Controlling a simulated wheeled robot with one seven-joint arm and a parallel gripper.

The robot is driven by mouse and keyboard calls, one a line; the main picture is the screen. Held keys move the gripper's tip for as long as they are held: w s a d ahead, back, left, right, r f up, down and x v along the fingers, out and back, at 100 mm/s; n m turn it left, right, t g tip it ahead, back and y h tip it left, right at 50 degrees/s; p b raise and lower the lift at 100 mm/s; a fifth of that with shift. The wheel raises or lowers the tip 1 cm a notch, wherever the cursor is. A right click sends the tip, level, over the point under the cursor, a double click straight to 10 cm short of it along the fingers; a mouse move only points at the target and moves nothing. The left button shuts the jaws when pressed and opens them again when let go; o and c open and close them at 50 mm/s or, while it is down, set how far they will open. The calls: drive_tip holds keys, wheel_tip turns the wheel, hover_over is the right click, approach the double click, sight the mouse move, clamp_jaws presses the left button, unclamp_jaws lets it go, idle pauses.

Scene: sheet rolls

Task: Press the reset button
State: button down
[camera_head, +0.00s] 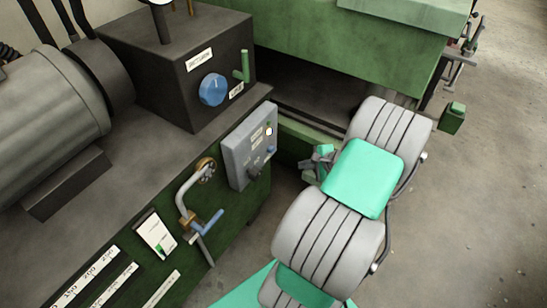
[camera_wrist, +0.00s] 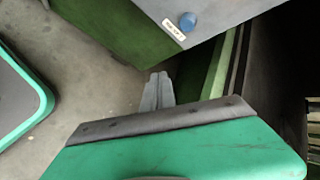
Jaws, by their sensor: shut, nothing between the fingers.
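A grey control box (camera_head: 238,158) is fixed to the side of the green machine in the head view. Its face carries a pale round light or button, small labels and a dark knob. In the wrist view a blue round button (camera_wrist: 187,21) sits on the box's grey face at the top, beside a small white label (camera_wrist: 173,30) too small to read surely. My gripper (camera_head: 308,176) is right of the box and apart from it. In the wrist view my gripper (camera_wrist: 158,76) is shut and empty, below the blue button and not touching it.
A dark box with a large blue knob (camera_head: 213,89) and a green lever (camera_head: 243,66) stands behind. A bent pipe with a blue-handled valve (camera_head: 209,222) is left of the control box. A green machine body (camera_head: 340,45) is at the back. Floor is clear at right.

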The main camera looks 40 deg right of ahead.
sight(271, 149)
idle(0.3)
drive_tip(key=w+a+b, duration=0.1)
drive_tip(key=w+a, duration=0.2)
drive_tip(key=w, duration=0.5)
drive_tip(key=shift+w, duration=0.15)
idle(1.9)
drive_tip(key=shift+w+a, duration=0.1)
drive_tip(key=shift+w, duration=0.3)
drive_tip(key=shift+w+a, duration=0.2)
drive_tip(key=shift+w, duration=0.25)
idle(0.8)
drive_tip(key=shift+s+d+p, duration=0.3)
drive_tip(key=shift+s+p, duration=0.2)
drive_tip(key=shift+s, duration=0.4)
